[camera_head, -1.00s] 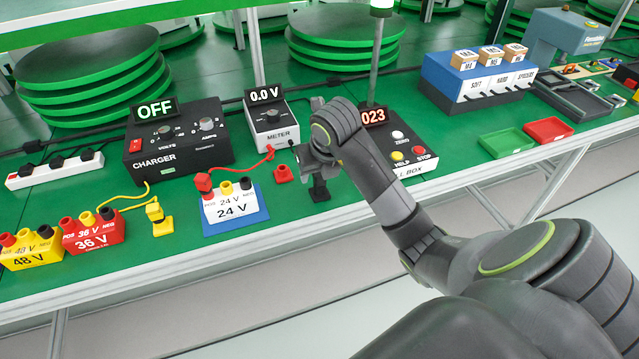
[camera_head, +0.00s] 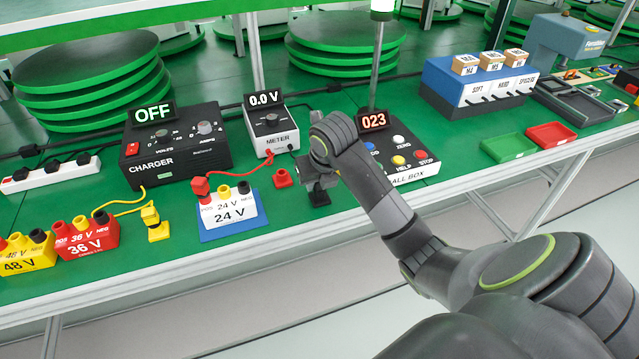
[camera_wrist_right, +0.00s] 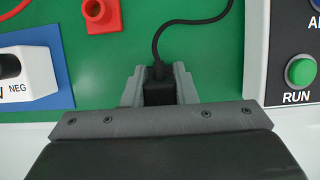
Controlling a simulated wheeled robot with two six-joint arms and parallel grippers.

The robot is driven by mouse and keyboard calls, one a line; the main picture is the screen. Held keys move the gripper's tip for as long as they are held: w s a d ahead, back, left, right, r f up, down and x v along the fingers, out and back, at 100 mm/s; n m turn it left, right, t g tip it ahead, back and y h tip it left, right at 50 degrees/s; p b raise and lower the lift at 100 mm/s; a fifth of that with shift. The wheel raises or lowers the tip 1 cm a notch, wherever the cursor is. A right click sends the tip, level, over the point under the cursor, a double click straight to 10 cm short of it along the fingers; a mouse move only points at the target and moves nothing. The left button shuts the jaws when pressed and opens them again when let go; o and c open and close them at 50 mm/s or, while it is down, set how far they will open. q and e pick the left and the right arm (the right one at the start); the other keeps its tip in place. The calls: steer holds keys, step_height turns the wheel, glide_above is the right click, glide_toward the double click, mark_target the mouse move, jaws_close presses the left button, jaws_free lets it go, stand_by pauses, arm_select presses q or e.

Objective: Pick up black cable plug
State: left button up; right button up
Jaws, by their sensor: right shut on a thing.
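The black cable plug (camera_wrist_right: 158,93) sits between the two jaws of my right gripper (camera_wrist_right: 159,88) in the right wrist view, with its black cable running up and away. The right gripper is shut on the plug. In the head view the right gripper (camera_head: 312,172) is low over the green bench, right of the 24 V battery and in front of the meter. A black part (camera_head: 320,196) shows just below it. Whether the plug still touches the bench is hard to tell. My left gripper is not in view.
The 24 V battery (camera_head: 229,207) on its blue mat has a red plug on it. A red plug holder (camera_head: 283,178) stands close left of the gripper. The call box (camera_head: 408,160) is close right. The meter (camera_head: 270,128) and charger (camera_head: 176,148) stand behind.

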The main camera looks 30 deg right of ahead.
steer(key=shift+r, duration=0.35)
step_height(320, 180, up, 7)
steer(key=p, duration=0.4)
steer(key=shift+r, duration=0.1)
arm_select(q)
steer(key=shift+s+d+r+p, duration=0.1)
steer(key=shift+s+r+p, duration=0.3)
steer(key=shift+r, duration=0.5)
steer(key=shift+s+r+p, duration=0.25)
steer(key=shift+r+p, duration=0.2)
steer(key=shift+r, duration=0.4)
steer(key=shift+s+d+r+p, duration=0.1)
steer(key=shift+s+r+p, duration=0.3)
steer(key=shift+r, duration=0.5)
arm_select(e)
steer(key=shift+r, duration=1.05)
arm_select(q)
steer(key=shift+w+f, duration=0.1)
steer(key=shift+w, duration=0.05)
arm_select(e)
steer(key=shift+f, duration=0.1)
